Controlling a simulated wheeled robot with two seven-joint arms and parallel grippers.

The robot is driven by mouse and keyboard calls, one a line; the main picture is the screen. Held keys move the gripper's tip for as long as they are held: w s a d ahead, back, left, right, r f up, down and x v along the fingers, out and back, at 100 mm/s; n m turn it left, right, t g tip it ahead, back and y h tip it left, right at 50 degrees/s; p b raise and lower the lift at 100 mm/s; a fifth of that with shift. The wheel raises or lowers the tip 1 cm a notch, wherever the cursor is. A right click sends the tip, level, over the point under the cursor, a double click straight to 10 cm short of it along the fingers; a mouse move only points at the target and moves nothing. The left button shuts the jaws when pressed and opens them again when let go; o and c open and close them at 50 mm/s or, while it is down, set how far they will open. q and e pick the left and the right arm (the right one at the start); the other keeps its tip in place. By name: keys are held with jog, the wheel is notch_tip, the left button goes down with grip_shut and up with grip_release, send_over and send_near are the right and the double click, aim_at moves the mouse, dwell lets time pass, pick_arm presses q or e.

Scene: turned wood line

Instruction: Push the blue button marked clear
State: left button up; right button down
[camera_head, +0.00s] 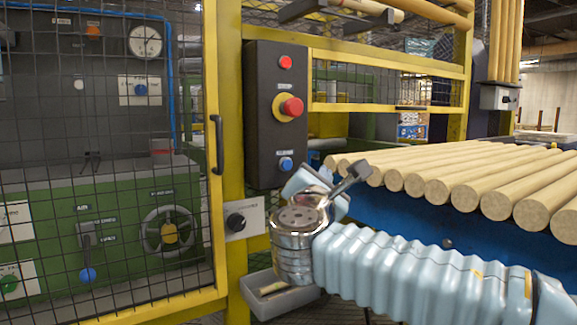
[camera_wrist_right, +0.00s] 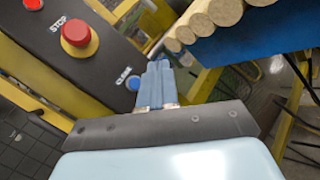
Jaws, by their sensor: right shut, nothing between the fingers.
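The blue button (camera_head: 286,164) is the lowest control on a dark upright panel (camera_head: 262,120), with a small light label above it. In the right wrist view the blue button (camera_wrist_right: 134,83) is just left of my right gripper's fingers. My right gripper (camera_wrist_right: 158,66) is shut and empty, its blue fingers pressed together and pointing toward the panel side. Whether the tips touch the panel cannot be told. In the head view my right arm (camera_head: 415,262) comes in from the right, and its hand is just below and right of the button. My left gripper is not in view.
Above the blue button are a red stop button (camera_head: 291,107) on a yellow base and a small red button (camera_head: 286,62). A row of wooden rods (camera_head: 450,175) lies right of the panel. A yellow-framed mesh door (camera_head: 213,200) stands left; a grey tray (camera_head: 280,300) hangs below.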

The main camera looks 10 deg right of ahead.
jog(key=shift+w, duration=0.1)
jog(key=p, duration=0.4)
send_near(291, 168)
jog(key=w+d+r, duration=0.2)
jog(key=w+d, duration=0.2)
jog(key=shift+w+r, duration=0.1)
jog(key=shift+w, duration=0.05)
dwell(1.6)
jog(key=shift+w+a, duration=0.2)
jog(key=shift+w, duration=0.1)
jog(key=shift+w+a, duration=0.1)
jog(key=shift+w, duration=0.25)
dwell(0.6)
dwell(0.4)
jog(key=shift+s+d+b, duration=0.25)
jog(key=shift+s+b, duration=0.15)
jog(key=shift+s, duration=0.35)
